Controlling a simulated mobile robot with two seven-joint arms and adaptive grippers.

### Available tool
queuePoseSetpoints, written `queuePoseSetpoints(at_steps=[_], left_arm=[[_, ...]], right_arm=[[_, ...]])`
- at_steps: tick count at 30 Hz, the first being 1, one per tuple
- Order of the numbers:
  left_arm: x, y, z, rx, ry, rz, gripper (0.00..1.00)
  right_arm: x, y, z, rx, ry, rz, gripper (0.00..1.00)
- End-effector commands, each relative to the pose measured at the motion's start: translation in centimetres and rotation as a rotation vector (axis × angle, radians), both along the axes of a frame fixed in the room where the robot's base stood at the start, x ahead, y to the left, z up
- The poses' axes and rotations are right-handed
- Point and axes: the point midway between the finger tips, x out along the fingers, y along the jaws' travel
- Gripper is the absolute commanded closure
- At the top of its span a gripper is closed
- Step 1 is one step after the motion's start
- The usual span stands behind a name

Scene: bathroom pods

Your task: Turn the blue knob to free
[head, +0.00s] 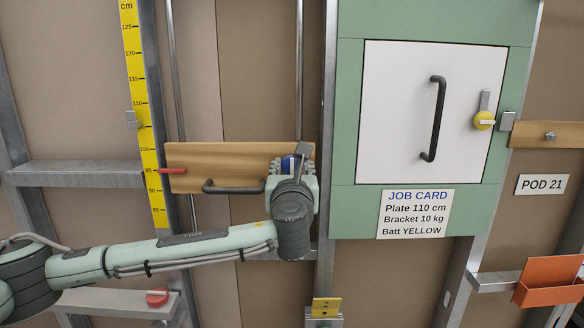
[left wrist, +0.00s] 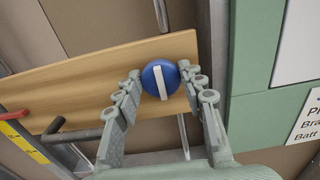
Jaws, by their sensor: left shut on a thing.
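The blue knob (left wrist: 160,78) with a white bar across it sits at the right end of a wooden plate (left wrist: 90,92). In the left wrist view its bar runs nearly upright in the picture. My left gripper (left wrist: 160,84) has its two fingers on either side of the knob and is shut on it. In the head view the knob (head: 289,163) is mostly hidden behind my left gripper (head: 292,165), and the plate (head: 215,157) carries a dark handle (head: 234,188) at its lower edge. My right gripper is not in view.
A yellow cm scale (head: 147,120) with a red pointer (head: 172,171) stands left of the plate. An orange bin (head: 548,283) sits lower right.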

Motion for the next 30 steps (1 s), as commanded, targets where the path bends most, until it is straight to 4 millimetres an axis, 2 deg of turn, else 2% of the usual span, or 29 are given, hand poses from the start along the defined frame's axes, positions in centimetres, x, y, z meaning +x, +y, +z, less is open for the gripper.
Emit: queuePoseSetpoints(at_steps=[11,30], left_arm=[[0.01,0.05,-0.06,-0.108,0.001,0.000,0.89],[0.02,0.33,-0.12,-0.684,0.000,0.001,0.89]], right_arm=[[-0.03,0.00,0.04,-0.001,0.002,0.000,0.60],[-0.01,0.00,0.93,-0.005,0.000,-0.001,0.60]])
